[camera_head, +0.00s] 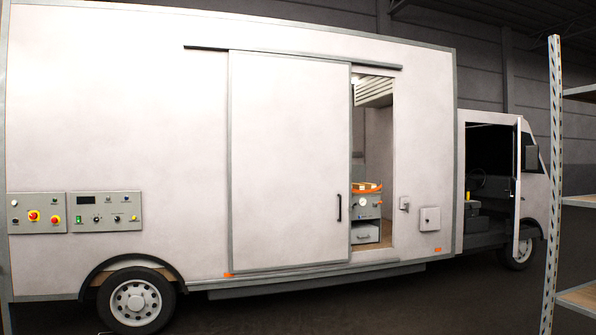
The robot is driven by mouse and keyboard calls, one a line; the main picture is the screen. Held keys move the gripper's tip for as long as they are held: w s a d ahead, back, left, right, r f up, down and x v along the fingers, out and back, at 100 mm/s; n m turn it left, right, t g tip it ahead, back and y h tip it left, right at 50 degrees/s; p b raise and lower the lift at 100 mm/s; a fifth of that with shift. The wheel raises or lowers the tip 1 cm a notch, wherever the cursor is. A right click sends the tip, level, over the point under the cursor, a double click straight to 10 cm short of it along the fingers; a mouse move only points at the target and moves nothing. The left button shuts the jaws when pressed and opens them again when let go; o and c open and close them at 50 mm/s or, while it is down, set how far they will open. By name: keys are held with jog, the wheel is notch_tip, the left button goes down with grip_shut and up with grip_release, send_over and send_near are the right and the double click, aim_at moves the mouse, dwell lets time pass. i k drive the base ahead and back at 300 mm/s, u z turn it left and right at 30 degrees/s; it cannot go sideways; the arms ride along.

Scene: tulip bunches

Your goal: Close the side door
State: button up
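The side door (285,160) is a large white sliding panel on the side of a white van body (120,110). It hangs under a dark rail (220,48) and stands slid to the left, so the doorway (375,130) to its right is open. A dark vertical handle (340,208) sits near the door's right edge. Through the doorway I see a grey unit (367,206) with a gauge and an orange ring (367,187) on top. My gripper is not in view.
Two control panels (105,212) are on the van's left side. A small box (430,219) and a latch fitting (404,203) are right of the doorway. The cab door (517,190) stands open. A metal shelf rack (553,190) is at the far right. The visible floor is dark.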

aim_at(289, 117)
jog(key=u, duration=0.25)
jog(key=i, duration=2.45)
jog(key=u, duration=0.6)
jog(key=i, duration=1.75)
jog(key=u, duration=0.55)
jog(key=i, duration=1.85)
jog(key=u, duration=0.25)
